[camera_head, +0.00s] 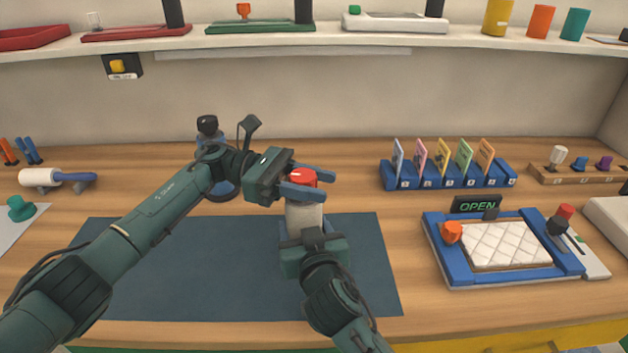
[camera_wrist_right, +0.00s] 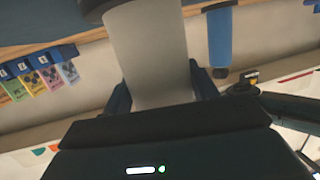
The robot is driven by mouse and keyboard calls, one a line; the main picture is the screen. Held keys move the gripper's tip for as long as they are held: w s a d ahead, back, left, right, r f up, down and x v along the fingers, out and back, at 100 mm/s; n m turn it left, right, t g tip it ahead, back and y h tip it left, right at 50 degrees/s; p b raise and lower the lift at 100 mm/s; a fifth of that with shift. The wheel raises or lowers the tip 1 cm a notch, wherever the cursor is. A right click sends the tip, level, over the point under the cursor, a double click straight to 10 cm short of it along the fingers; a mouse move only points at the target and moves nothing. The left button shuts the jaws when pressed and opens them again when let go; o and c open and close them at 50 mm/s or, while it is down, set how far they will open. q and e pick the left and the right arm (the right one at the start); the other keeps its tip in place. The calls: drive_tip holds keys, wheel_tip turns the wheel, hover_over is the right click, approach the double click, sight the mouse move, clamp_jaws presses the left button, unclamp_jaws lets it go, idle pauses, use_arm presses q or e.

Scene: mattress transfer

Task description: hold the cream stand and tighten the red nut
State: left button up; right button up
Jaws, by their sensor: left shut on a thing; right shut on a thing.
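The cream stand (camera_head: 304,214) stands upright near the back edge of the dark blue mat. The red nut (camera_head: 302,176) is at its top. My left gripper (camera_head: 311,182) comes in from the left, and its blue fingers are shut on the red nut, one on each side. My right gripper (camera_head: 304,238) is shut on the cream stand, lower down from the front. In the right wrist view the cream stand (camera_wrist_right: 150,55) runs between the fingers. The lower part of the stand is hidden by my right gripper in the head view.
The dark blue mat (camera_head: 200,275) is otherwise clear. A blue press frame (camera_head: 436,252) with a white quilted pad and an OPEN sign (camera_head: 478,205) stands right. A blue card rack (camera_head: 445,178) is behind it. A dark lamp-like device (camera_head: 207,124) stands behind my left arm.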

sight(311, 179)
use_arm(q)
drive_tip(key=shift+s+m+g+y, duration=0.1)
drive_tip(key=shift+m+g+y, duration=1.2)
drive_tip(key=shift+g, duration=0.8)
drive_tip(key=shift+s+a+m+g, duration=0.15)
drive_tip(key=shift+m+g, duration=0.25)
drive_tip(key=shift+m, duration=0.1)
drive_tip(key=o, duration=1)
wheel_tip(311, 179, up, 10)
